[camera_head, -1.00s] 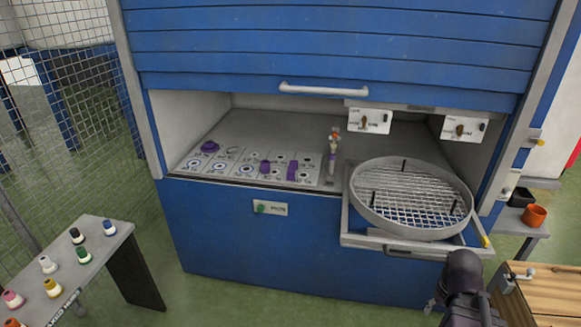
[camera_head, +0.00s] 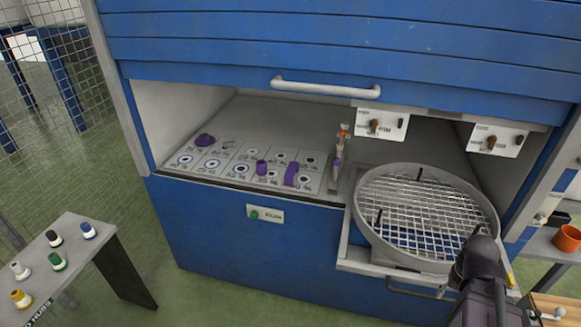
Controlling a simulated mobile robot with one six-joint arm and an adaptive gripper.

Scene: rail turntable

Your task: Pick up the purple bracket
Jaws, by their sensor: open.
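Several purple pieces sit on the marked board (camera_head: 222,174) inside the blue cabinet. An upright, slab-like purple piece (camera_head: 291,174) at the board's right looks most like the purple bracket, but its shape is small and hard to make out. A short purple cylinder (camera_head: 261,167) stands just left of it. A low purple dome-like piece (camera_head: 205,141) sits at the back left. Part of my dark arm (camera_head: 480,265) shows at the lower right, in front of the round mesh tray, well apart from the purple pieces.
A round mesh tray (camera_head: 361,235) sits on a pulled-out shelf at the right. A slim upright tool (camera_head: 337,165) stands beside the board. The raised blue shutter (camera_head: 320,50) hangs above the opening. A grey side table (camera_head: 85,262) with several small bottles stands at the lower left.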

